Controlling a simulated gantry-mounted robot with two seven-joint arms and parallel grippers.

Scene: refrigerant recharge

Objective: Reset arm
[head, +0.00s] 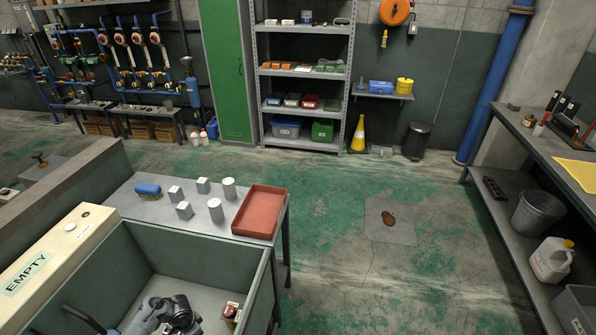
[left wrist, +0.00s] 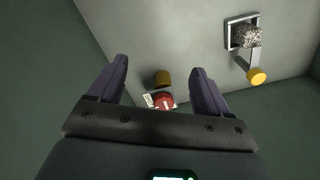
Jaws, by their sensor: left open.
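My left arm reaches down into the grey-green open-topped bin (head: 262,262), and my left gripper (left wrist: 159,66) is open with nothing between its fingers. In the left wrist view, a brass cylinder (left wrist: 163,78) and a red round part (left wrist: 163,101) with a white tag (left wrist: 149,101) lie beyond the gap between the fingers, partly hidden by the gripper body. A small red part (head: 230,311) sits in the bin, right of my arm in the head view. My right gripper is not in view.
The wrist view also shows a square-framed fitting (left wrist: 242,33) and a yellow knob (left wrist: 257,77). A side table holds a red tray (head: 260,212), several grey blocks and cylinders, and a blue brush (head: 148,189). A beige panel marked EMPTY (head: 50,252) flanks the bin. A workbench (head: 540,150) stands right.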

